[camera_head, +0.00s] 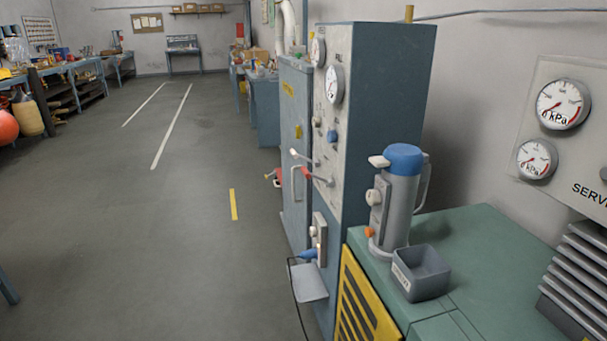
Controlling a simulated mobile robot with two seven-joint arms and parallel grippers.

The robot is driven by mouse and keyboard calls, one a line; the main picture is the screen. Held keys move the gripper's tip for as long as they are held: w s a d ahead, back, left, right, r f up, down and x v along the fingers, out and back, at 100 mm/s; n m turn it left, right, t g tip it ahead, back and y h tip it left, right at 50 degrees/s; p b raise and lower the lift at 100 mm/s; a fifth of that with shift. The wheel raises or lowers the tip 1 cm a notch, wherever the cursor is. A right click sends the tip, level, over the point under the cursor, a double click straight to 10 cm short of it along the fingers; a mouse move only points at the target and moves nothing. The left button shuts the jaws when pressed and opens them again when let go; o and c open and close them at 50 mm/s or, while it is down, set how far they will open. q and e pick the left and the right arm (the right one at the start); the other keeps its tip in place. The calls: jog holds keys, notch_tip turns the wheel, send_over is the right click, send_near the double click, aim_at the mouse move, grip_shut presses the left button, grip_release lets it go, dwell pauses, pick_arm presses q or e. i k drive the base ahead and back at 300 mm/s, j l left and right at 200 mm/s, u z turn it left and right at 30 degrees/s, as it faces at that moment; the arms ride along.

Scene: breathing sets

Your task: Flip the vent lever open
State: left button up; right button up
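A tall blue-grey cabinet (380,110) stands right of centre with a pale front panel (338,125). On the panel are a lever with a white knob (295,153) pointing out to the left and a lever with a red section (307,173) below it. No readable label shows which one is the vent lever. Two round gauges sit above, the lower gauge (334,84) being the larger. A blue knob (332,136) sits between the gauges and levers. Neither of my grippers is in view.
A green bench (490,250) at the right holds a grey cylinder with a blue cap (404,158) and a small grey bin (421,273). A small shelf (309,283) and cable stick out low on the cabinet. The floor (150,240) to the left is clear.

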aim_at(307, 175)
jog(key=i+j+z, duration=0.1)
jog(key=i+j, duration=1.1)
jog(key=i+j+z, duration=0.15)
jog(key=i+j, duration=0.45)
jog(key=j, duration=0.15)
